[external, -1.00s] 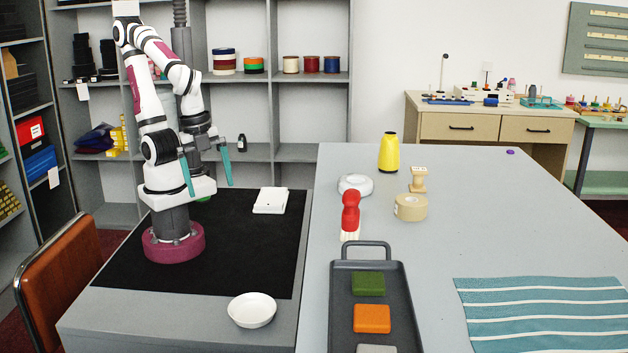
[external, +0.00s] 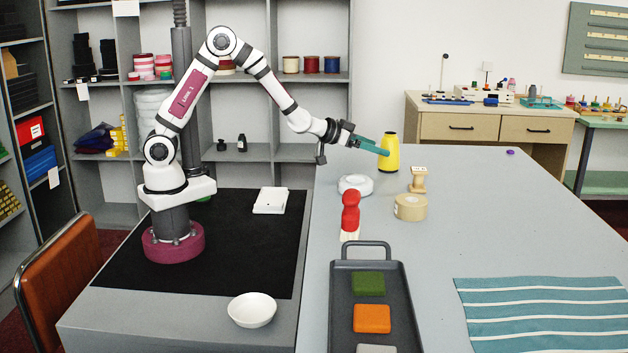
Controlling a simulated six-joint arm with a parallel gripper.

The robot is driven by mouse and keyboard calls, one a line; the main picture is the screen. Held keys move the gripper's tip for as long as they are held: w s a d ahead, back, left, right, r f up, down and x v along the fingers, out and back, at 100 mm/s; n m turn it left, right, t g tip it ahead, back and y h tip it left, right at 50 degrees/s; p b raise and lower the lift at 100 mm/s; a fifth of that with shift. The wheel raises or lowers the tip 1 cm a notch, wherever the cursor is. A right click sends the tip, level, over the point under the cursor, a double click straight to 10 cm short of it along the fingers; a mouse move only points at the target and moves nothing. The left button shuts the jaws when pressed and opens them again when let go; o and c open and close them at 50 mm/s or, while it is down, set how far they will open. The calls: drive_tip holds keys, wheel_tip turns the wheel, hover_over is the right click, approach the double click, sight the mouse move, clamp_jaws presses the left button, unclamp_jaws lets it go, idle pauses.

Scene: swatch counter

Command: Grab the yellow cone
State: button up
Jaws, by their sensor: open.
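The yellow cone (external: 391,153), a tapered yellow spool with a dark top, stands upright near the far left part of the grey counter. My gripper (external: 384,147) is at its left side, with teal fingers pointing right toward it at about its upper half. The fingers are open. They overlap in this view, so I cannot tell whether the cone is between them or whether they touch it.
Close in front of the cone are a white ring-shaped object (external: 356,184), a wooden stamp (external: 418,180), a tan tape roll (external: 410,207) and a red-handled brush (external: 350,213). A dark tray (external: 340,310) lies nearer.

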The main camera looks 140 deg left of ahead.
sight(390, 164)
drive_tip(key=x, duration=0.5)
drive_tip(key=shift+w+f, duration=0.3)
drive_tip(key=shift+w, duration=0.05)
drive_tip(key=c, duration=1.5)
